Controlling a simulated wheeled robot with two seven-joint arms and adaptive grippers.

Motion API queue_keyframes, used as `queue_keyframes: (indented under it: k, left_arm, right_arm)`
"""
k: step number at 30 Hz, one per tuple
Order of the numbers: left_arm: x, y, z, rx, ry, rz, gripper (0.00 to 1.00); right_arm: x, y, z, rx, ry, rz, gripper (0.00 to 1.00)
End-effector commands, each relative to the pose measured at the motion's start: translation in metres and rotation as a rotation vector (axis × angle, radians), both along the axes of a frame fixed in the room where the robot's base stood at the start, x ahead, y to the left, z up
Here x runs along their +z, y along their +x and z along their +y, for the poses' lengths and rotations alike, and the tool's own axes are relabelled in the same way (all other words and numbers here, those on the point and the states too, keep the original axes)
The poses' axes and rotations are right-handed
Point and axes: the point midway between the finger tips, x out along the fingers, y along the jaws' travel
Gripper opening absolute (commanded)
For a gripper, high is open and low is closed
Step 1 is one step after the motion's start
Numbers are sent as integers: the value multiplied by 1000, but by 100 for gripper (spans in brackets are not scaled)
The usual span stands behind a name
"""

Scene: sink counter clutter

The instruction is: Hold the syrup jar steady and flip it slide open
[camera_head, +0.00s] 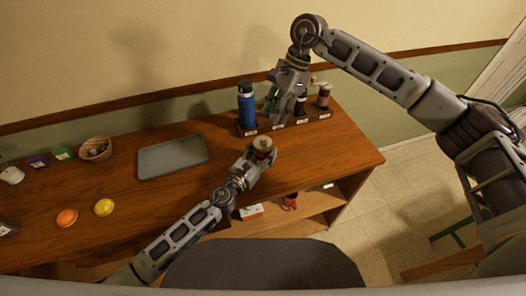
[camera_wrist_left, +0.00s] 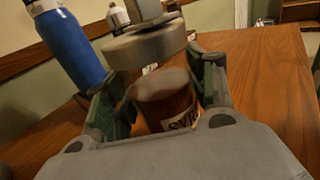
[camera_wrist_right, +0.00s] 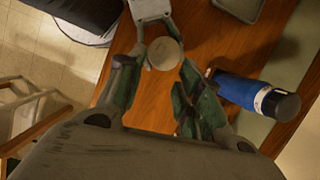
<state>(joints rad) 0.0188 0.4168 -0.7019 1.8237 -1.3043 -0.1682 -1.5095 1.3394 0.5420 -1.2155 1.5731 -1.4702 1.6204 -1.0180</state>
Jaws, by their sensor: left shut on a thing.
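The syrup jar (camera_head: 264,146) stands near the counter's front right part with a round lid on top. In the left wrist view its amber body with a label (camera_wrist_left: 165,98) sits under a wide grey-brown lid (camera_wrist_left: 145,47). My left gripper (camera_head: 256,158) is shut on the jar body from the front left. My right gripper (camera_head: 284,106) is behind and above the jar. In the right wrist view its fingers (camera_wrist_right: 157,75) are apart and empty, with the round jar top (camera_wrist_right: 164,53) beyond the fingertips.
A grey tray (camera_head: 172,157), a wooden bowl (camera_head: 95,149), an orange ball (camera_head: 67,218) and a yellow one (camera_head: 104,207) lie left. The counter right of the jar is clear.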

Motion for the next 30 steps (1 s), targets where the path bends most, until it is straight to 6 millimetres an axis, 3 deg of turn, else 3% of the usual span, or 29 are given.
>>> queue_keyframes:
  k: [2, 10, 23, 30]
  left_arm:
    - [0, 0, 0, 0, 0, 0, 19]
    - [0, 0, 0, 0, 0, 0, 19]
    - [0, 0, 0, 0, 0, 0, 19]
    - [0, 0, 0, 0, 0, 0, 19]
  right_arm:
    - [0, 0, 0, 0, 0, 0, 33]
    - [-8, -5, -1, 4, -2, 13, 0]
    - [-10, -56, 18, 152, -50, -84, 0]
    - [-9, -81, 23, 73, -114, -130, 0]
